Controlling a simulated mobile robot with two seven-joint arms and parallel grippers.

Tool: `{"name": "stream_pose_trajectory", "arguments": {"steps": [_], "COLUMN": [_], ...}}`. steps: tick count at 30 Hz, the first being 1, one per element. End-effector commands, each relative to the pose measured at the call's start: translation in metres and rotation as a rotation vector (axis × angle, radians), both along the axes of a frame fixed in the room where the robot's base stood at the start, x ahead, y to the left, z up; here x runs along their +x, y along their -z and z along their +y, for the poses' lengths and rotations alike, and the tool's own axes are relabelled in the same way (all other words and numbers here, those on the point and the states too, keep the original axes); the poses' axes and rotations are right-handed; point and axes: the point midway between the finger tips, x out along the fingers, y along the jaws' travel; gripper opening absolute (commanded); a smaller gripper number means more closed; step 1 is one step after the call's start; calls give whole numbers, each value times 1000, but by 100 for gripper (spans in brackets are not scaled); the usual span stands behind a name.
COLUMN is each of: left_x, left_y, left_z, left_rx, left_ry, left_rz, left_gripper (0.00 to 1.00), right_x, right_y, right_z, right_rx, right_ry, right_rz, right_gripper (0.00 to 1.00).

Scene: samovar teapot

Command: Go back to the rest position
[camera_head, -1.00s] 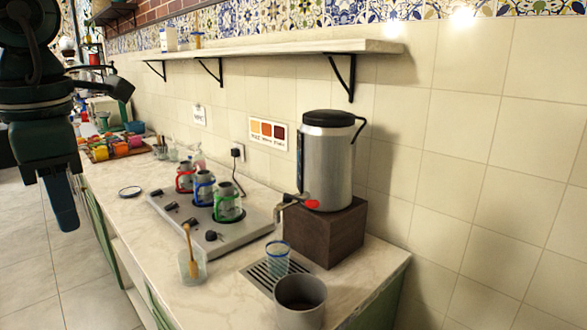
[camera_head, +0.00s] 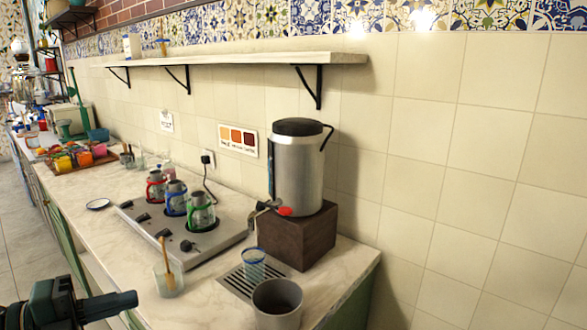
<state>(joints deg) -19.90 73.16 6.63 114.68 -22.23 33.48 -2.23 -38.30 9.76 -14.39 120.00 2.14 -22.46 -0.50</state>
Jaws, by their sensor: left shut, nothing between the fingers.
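My left gripper (camera_head: 112,304) is low at the left edge, in front of the counter (camera_head: 86,190). Its fingers point right, and it is shut and empty, apart from everything on the counter. The silver samovar (camera_head: 299,170) with a black lid stands on a dark wooden block (camera_head: 299,236). Three small teapots, red (camera_head: 156,188), blue (camera_head: 175,197) and green (camera_head: 201,210), stand on the steel burner plate (camera_head: 215,240). My right gripper is not in view.
A glass (camera_head: 254,263) stands on the drip grate (camera_head: 237,285). A grey pot (camera_head: 277,302) is at the counter's front. A jar with a wooden stick (camera_head: 168,279) stands near the front edge. A shelf (camera_head: 240,59) runs along the wall.

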Motion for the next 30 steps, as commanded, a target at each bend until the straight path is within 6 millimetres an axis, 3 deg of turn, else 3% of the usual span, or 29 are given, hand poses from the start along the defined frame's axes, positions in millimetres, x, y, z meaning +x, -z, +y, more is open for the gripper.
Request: {"name": "stream_pose_trajectory", "arguments": {"steps": [5, 8, 12, 15, 18, 22, 30], "left_x": [-4, -17, -51, -79, -102, -121, -127], "left_y": [76, 125, 192, 229, 251, 265, 269], "left_z": [3, -4, -35, -67, -98, -126, -135], "left_rx": [-380, -562, -786, -907, -991, -1049, -1063], "left_ry": [-351, -539, -776, -907, -994, -1052, -1069], "left_rz": [264, 445, 736, 940, 1107, 1243, 1290], "left_gripper": [0, 0, 0, 0, 0, 0, 0], "right_x": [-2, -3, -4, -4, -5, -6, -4], "right_y": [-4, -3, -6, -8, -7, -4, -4], "right_z": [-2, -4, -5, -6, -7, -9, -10], "right_rx": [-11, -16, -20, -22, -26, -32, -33], "right_ry": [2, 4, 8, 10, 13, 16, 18], "right_rz": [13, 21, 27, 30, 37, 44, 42], "right_gripper": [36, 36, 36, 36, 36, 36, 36]}}
